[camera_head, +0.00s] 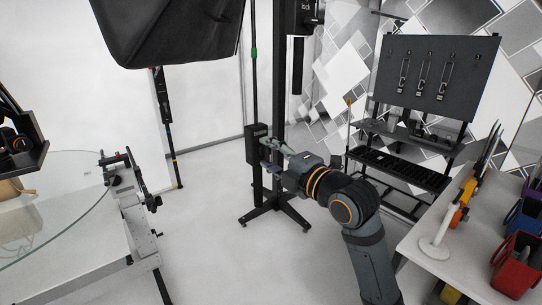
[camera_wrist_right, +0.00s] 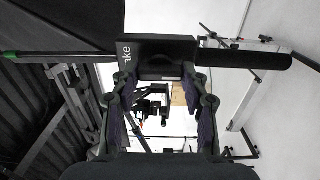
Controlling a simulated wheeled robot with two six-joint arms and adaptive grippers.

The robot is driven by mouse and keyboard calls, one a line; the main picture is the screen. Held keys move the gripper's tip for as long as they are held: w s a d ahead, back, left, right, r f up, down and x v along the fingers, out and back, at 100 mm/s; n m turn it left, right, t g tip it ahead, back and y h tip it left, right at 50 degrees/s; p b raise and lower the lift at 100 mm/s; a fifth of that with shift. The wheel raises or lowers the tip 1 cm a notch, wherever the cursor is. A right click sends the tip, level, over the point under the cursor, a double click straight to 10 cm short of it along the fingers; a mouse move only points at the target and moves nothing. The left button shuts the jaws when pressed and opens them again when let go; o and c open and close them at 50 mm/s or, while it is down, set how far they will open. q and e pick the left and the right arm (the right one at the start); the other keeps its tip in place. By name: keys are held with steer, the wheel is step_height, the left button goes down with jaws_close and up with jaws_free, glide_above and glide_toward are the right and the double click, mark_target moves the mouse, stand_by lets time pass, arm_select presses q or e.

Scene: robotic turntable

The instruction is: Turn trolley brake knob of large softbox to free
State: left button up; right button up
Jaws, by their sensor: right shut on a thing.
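The large softbox (camera_head: 170,30) hangs at the top left of the head view. Its dark stand (camera_head: 279,95) rises beside it from a low trolley base (camera_head: 262,209). A black brake box (camera_head: 257,131) sits on the stand; it shows in the wrist view (camera_wrist_right: 180,47) with part of its "brake" label. My right gripper (camera_head: 272,154) is at this box, and its fingers (camera_wrist_right: 160,82) are shut on the dark brake knob (camera_wrist_right: 160,68). The fingers partly hide the knob, so its setting cannot be read. My left gripper is not in view.
A glass-topped turntable (camera_head: 50,222) stands at the left. A black rack (camera_head: 398,172) with a tool panel (camera_head: 437,75) stands at the back right. A white table (camera_head: 455,264) with coloured bins (camera_head: 517,265) is at the right. Floor around the trolley base is clear.

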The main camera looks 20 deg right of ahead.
stand_by(0.3)
steer(key=o, duration=1.1)
steer(key=shift+o, duration=0.2)
